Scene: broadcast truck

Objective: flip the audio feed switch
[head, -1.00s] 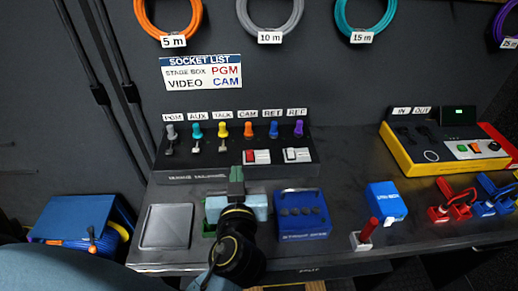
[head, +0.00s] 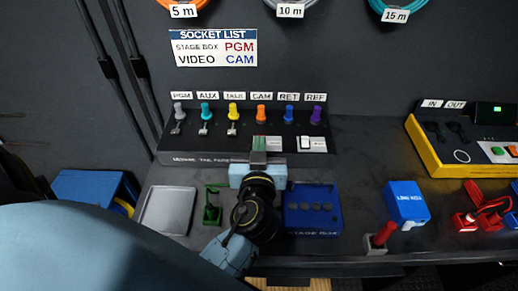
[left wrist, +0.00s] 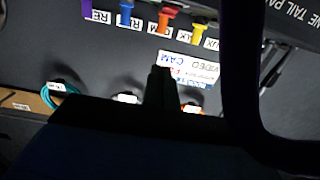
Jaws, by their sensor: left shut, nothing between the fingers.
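A dark sloped panel (head: 200,157) carries a row of coloured plugs under labels PGM, AUX, TALK, CAM, RET and REF. Two rocker switches sit at its right; no label naming audio is readable. The right switch (head: 312,144) is white and clear to see. The left switch (head: 275,143) is partly hidden behind my left gripper. My left gripper (head: 259,146) is shut and empty, its tips over or in front of that left switch; I cannot tell whether they touch. In the left wrist view, the dark fingers (left wrist: 161,88) show with plugs beyond. My right gripper is not in view.
A grey tray (head: 166,210), a green holder (head: 212,205) and a blue box (head: 312,210) stand on the desk around my left arm. Further right are a red lever (head: 380,237), another blue box (head: 406,203) and a yellow-edged console (head: 455,160).

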